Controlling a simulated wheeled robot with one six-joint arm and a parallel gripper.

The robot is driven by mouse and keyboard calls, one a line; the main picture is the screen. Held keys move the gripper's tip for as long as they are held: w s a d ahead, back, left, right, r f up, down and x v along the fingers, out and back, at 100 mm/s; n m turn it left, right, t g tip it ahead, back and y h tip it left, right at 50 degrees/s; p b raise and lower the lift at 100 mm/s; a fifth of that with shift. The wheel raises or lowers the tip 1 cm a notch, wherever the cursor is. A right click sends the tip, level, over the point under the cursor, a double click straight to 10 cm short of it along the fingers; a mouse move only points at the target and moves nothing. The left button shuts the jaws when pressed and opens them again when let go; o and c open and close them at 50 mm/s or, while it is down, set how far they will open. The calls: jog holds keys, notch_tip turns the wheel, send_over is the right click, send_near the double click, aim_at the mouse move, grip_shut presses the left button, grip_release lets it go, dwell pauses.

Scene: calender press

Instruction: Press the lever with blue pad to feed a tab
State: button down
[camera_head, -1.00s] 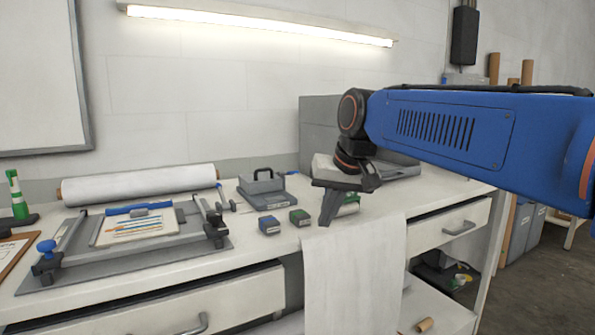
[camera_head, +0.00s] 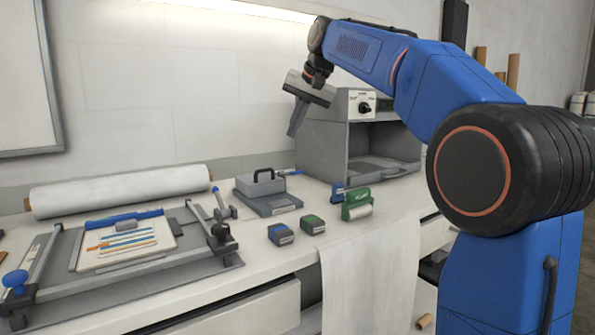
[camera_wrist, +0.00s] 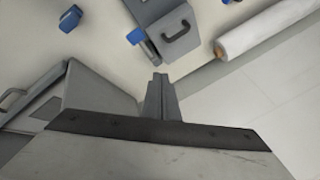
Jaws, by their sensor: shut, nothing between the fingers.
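A grey press-like unit (camera_head: 262,187) with a black handle stands on the bench. A short lever with a blue pad (camera_head: 291,173) sticks out at its back right. In the wrist view the blue pad (camera_wrist: 135,36) shows beside the unit (camera_wrist: 158,12), ahead of my fingers. My gripper (camera_head: 292,133) is shut and empty, raised above the bench near the unit's right side. Its fingertips (camera_wrist: 158,76) point toward the lever in the wrist view, apart from it. No tab can be made out.
A grey cabinet (camera_head: 312,142) with a dial stands behind and right of my gripper. A printing frame (camera_head: 195,258) and white roll (camera_head: 120,188) fill the left.

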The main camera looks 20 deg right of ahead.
jog(key=shift+w+r, duration=0.3)
jog(key=shift+w, duration=0.45)
jog(key=shift+f, duration=0.1)
send_over(289, 173)
jog(key=d, duration=0.2)
jog(key=shift+s+f, duration=0.2)
jog(key=shift+f, duration=1.9)
jog(key=shift+s+f, duration=0.2)
jog(key=shift+f, duration=1.9)
jog(key=shift+s+d+f, duration=0.1)
jog(key=shift+f, duration=0.3)
